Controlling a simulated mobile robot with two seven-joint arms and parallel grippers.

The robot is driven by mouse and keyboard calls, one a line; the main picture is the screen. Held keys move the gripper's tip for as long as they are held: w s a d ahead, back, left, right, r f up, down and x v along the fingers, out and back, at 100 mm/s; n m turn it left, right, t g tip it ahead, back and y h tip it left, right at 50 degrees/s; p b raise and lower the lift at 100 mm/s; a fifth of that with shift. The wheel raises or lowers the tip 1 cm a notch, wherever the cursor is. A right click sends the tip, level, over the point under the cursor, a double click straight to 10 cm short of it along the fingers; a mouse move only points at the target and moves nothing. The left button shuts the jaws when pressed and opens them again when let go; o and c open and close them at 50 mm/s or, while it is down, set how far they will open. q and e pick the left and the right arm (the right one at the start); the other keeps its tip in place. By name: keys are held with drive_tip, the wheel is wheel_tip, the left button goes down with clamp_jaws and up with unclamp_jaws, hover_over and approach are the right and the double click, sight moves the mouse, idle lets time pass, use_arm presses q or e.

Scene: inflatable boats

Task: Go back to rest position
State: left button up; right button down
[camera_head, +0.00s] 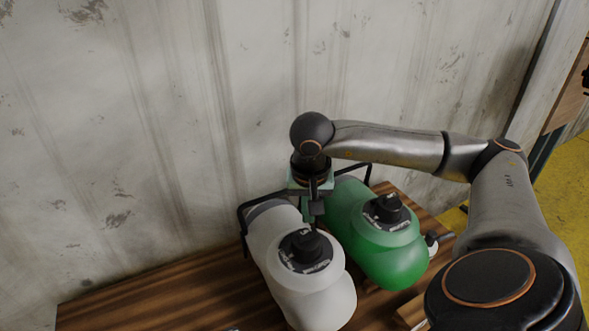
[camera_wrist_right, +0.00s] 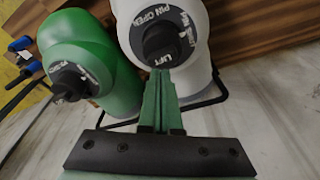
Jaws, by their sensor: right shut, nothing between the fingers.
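My right gripper (camera_head: 312,212) is in the head view, reaching in from the right and pointing down between a white canister (camera_head: 300,285) and a green canister (camera_head: 375,245). In the right wrist view its green fingers (camera_wrist_right: 158,88) are together and empty, with their tips in front of the white canister's black knob (camera_wrist_right: 165,42). Whether they touch the knob cannot be told. The green canister's black knob (camera_wrist_right: 67,80) shows to the left there. My left gripper is not in view.
Both canisters sit in a black wire frame (camera_head: 243,222) on a striped wooden table (camera_head: 150,300). A corrugated, worn metal wall (camera_head: 130,130) stands close behind. In the wrist view, blue-handled tools (camera_wrist_right: 22,44) lie beside the green canister. Bare table lies left of the white canister.

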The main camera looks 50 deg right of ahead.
drive_tip(key=shift+w+d+r+p, duration=0.1)
drive_tip(key=shift+w+r+p, duration=0.2)
drive_tip(key=shift+r, duration=0.65)
